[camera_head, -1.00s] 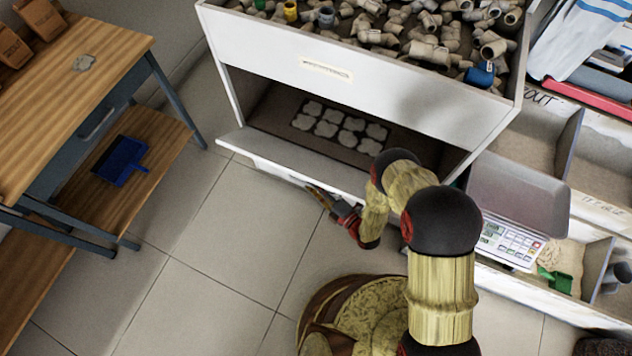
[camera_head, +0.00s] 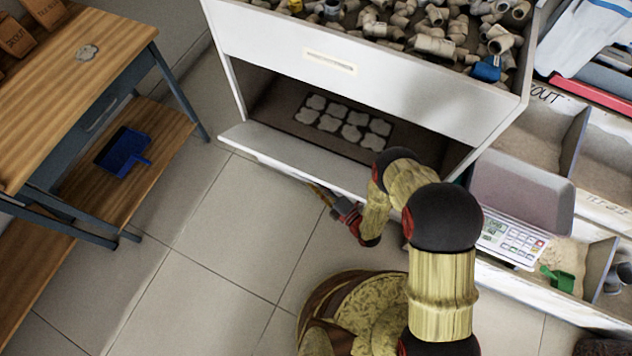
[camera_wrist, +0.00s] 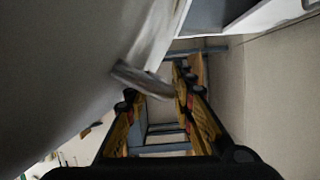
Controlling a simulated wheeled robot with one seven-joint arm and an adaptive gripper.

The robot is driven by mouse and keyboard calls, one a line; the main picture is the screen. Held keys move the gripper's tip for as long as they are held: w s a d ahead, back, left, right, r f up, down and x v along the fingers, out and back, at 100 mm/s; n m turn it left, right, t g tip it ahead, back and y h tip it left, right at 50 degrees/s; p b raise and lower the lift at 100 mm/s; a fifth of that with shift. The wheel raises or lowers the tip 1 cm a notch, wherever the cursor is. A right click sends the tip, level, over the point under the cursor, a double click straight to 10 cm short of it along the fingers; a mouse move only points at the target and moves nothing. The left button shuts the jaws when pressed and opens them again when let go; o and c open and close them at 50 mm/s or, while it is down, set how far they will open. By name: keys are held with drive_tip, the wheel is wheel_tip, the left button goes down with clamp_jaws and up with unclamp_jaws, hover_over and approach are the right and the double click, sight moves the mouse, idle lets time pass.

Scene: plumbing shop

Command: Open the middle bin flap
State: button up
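A white cabinet (camera_head: 400,92) has a broad front panel with a pale label strip (camera_head: 330,62). Below it is a dark opening, with a white flap or ledge (camera_head: 270,150) jutting out along its lower front edge. I cannot tell for sure which panel is the middle bin flap. My gripper (camera_head: 318,190) is low in front of this ledge, close to its outer edge. In the wrist view my gripper (camera_wrist: 156,90) has its fingers apart. A grey bar-like handle (camera_wrist: 143,80) on a pale panel (camera_wrist: 60,80) crosses near the fingertips; contact is unclear.
A wooden table (camera_head: 70,80) with a lower shelf holding a blue dustpan (camera_head: 123,152) stands at left. A scale (camera_head: 510,240) and open bins (camera_head: 540,130) are at right. Pipe fittings (camera_head: 430,40) fill the cabinet top. Tiled floor (camera_head: 200,230) is clear between.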

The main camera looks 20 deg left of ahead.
drive_tip(key=shift+w+r, duration=0.1)
drive_tip(key=shift+w, duration=0.05)
drive_tip(key=shift+d, duration=0.35)
drive_tip(key=v, duration=1.1)
drive_tip(key=shift+s, duration=0.3)
drive_tip(key=shift+d, duration=0.15)
drive_tip(key=f+v, duration=0.2)
drive_tip(key=v, duration=0.6)
drive_tip(key=shift+d, duration=0.45)
drive_tip(key=shift+c, duration=0.7)
